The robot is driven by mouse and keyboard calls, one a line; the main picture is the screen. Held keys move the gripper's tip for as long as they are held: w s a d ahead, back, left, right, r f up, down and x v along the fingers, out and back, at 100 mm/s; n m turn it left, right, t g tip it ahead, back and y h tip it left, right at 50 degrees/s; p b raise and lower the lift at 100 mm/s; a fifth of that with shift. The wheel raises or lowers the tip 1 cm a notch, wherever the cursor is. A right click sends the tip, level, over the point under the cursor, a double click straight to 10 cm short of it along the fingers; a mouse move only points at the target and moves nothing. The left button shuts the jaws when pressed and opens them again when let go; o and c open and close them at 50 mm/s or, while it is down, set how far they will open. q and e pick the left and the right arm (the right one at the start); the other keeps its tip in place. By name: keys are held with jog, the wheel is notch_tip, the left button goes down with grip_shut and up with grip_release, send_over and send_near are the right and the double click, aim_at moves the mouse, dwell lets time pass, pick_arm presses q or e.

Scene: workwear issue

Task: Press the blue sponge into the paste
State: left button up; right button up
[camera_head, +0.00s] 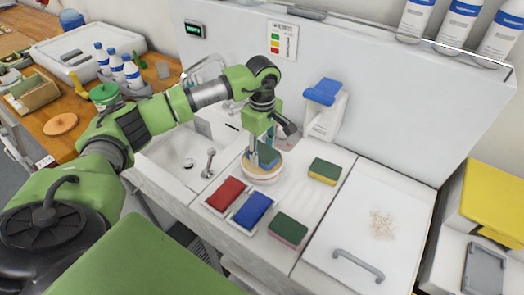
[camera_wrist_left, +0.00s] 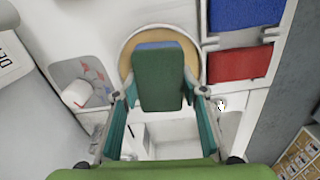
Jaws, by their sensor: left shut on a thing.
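My left gripper (camera_head: 265,143) is shut on a blue sponge (camera_head: 267,156) with a dark green side. The sponge is upright in the jaws, over the round dish of tan paste (camera_head: 256,175) on the white counter. In the left wrist view the sponge (camera_wrist_left: 159,80) is between both fingers of my left gripper (camera_wrist_left: 160,92), with its green side towards the camera. It covers the middle of the tan paste (camera_wrist_left: 127,62). Whether its lower edge touches the paste is hidden. My right gripper is not in view.
Red (camera_head: 226,193) and blue (camera_head: 252,210) pads lie in trays in front of the dish. A yellow-green sponge (camera_head: 324,171) and a pink-green sponge (camera_head: 288,229) lie to the right. A sink (camera_head: 180,160) is on the left, a blue-topped white dispenser (camera_head: 325,110) behind.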

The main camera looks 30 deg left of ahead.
aim_at(262, 151)
pick_arm(q)
jog(key=shift+s+f+b, duration=0.1)
jog(key=shift+f+b, duration=0.45)
dwell(1.6)
jog(key=shift+r, duration=0.1)
jog(key=shift+r+p, duration=0.6)
jog(key=shift+r, duration=0.35)
jog(key=shift+r+p, duration=1.3)
jog(key=shift+r, duration=1.25)
